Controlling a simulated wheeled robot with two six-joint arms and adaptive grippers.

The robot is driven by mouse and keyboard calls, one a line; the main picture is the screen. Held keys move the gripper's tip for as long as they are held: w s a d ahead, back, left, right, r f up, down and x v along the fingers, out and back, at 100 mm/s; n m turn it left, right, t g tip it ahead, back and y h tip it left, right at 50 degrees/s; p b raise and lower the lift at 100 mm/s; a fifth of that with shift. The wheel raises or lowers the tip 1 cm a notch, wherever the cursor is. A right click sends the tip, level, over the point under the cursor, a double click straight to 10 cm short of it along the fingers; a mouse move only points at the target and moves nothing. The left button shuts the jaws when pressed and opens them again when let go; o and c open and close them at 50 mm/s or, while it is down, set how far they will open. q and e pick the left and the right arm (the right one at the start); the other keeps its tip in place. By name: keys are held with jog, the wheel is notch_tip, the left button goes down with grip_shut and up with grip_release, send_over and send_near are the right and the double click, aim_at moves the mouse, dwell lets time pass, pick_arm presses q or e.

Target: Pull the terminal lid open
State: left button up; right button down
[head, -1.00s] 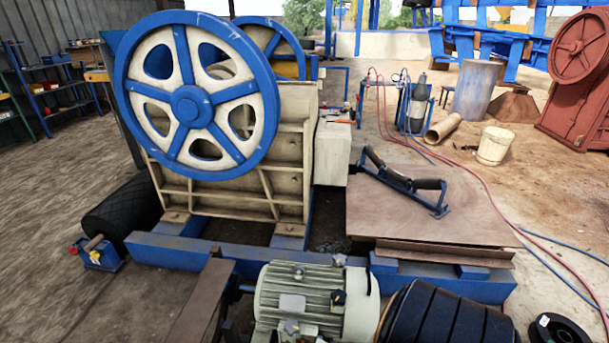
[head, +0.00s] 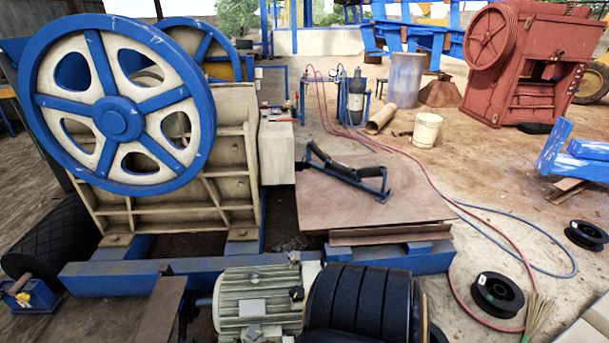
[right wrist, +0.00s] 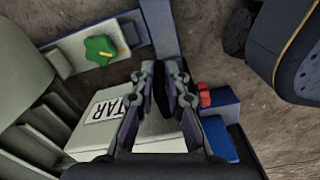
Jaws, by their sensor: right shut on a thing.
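My right gripper shows only in the right wrist view (right wrist: 162,78). Its two fingers are close together on a narrow dark piece (right wrist: 160,92), whose full shape they hide. A pale box with a lettered white plate (right wrist: 106,112) lies behind the fingers at the lower left. I take it for the part with the terminal lid, but cannot tell how far the lid stands open. My left gripper is in neither view.
In the right wrist view a green knob (right wrist: 101,50) sits left of the fingers. A blue block (right wrist: 218,135) and a red knob (right wrist: 205,97) are close on their right. In the head view, a black ribbed drum (head: 358,302) stands beside the motor and cable spools (head: 497,294) lie on the floor.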

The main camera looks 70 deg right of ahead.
jog(key=shift+w+d, duration=0.15)
jog(key=shift+w, duration=0.05)
jog(key=c, duration=1.4)
grip_release()
jog(key=shift+s, duration=0.1)
notch_tip(320, 180, up, 12)
